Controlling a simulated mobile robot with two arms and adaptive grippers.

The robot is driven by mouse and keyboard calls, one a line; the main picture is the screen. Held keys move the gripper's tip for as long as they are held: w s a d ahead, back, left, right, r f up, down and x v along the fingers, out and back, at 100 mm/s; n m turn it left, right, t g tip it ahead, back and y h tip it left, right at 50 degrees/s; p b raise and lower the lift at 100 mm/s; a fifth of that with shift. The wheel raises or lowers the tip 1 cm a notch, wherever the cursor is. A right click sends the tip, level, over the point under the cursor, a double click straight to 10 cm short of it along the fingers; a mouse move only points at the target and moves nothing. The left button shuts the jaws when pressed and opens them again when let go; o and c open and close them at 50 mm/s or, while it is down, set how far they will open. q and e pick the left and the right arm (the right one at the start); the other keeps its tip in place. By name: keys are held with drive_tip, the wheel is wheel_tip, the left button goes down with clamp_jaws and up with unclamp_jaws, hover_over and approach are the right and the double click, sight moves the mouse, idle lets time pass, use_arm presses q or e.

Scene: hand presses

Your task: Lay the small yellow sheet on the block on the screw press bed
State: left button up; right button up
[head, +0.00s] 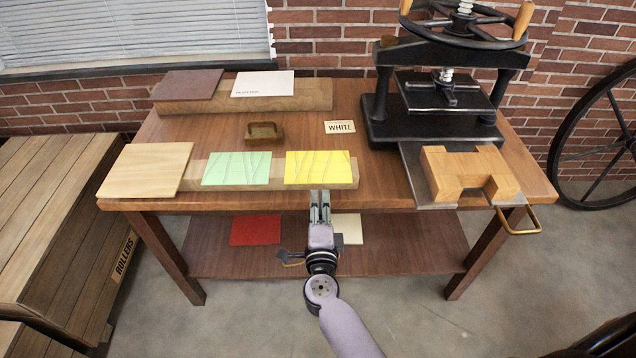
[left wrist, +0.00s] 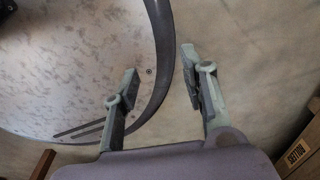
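The small yellow sheet (head: 318,167) lies flat on a low wooden riser (head: 342,186) at the table's front, in the head view. The screw press (head: 446,84) stands at the back right. Its bed (head: 432,190) is out toward the front and carries a light wooden block (head: 457,176). My right gripper (head: 320,197) is at the riser's front edge, just below the yellow sheet in the picture; its fingers look close together, and I cannot tell whether they touch anything. My left gripper (left wrist: 160,72) is open and empty in the left wrist view, above the floor.
A green sheet (head: 236,168) lies left of the yellow one, then a tan board (head: 150,168). A brass handle (head: 518,225) sticks out at front right. The lower shelf holds a red sheet (head: 256,230).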

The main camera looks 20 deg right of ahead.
sight(318, 177)
use_arm(q)
drive_tip(key=shift+w+a+f, duration=0.2)
drive_tip(key=shift+w+a, duration=0.25)
drive_tip(key=shift+a, duration=0.25)
use_arm(e)
drive_tip(key=shift+x, duration=3.05)
use_arm(q)
drive_tip(key=shift+d, duration=0.15)
use_arm(e)
drive_tip(key=shift+a+f, duration=0.1)
clamp_jaws()
wheel_tip(318, 177, up, 3)
drive_tip(key=p, duration=0.3)
drive_tip(key=shift+r, duration=0.2)
use_arm(q)
wheel_tip(318, 177, up, 3)
drive_tip(key=shift+r, duration=0.15)
use_arm(e)
drive_tip(key=shift+s+f, duration=0.1)
drive_tip(key=shift+f, duration=0.05)
use_arm(q)
drive_tip(key=shift+r, duration=0.1)
